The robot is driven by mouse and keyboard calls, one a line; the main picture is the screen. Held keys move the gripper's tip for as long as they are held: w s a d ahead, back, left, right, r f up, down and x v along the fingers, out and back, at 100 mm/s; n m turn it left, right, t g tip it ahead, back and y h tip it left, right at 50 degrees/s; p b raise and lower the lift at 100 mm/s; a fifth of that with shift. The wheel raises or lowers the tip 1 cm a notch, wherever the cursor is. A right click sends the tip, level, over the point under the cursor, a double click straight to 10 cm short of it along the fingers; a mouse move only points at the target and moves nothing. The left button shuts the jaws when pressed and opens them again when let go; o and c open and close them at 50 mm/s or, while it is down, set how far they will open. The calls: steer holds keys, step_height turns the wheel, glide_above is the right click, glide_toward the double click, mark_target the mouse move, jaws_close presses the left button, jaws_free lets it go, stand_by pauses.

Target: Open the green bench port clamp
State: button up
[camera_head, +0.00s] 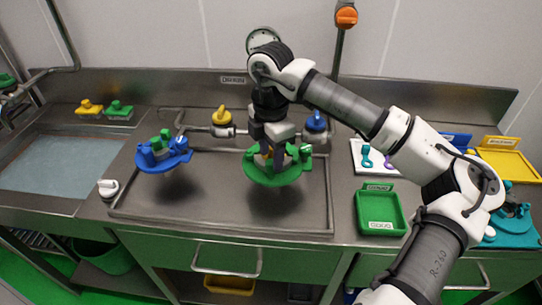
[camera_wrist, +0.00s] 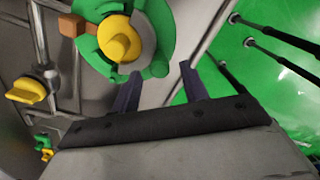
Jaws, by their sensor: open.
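The green port clamp (camera_head: 262,178) is a round green piece on the bench's drain area in the head view. In the wrist view the green clamp (camera_wrist: 158,25) curves around a yellow round knob (camera_wrist: 118,40), with an orange-brown tab (camera_wrist: 72,25) at its left side. My gripper (camera_head: 272,152) is right over the clamp in the head view and hides part of it. In the wrist view my gripper (camera_wrist: 158,75) has its two dark fingers apart, with nothing between them. The fingertips are close to the clamp's lower edge; I cannot tell whether they touch it.
A blue clamp (camera_head: 160,160) with green parts stands to the left. A yellow valve handle (camera_head: 221,117) and a blue one (camera_head: 316,122) are on the pipe behind. A green tray (camera_head: 381,212) lies to the right. Bare steel lies between the two clamps.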

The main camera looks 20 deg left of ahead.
steer(key=shift+f, duration=1.45)
steer(key=shift+c, duration=0.2)
jaws_close()
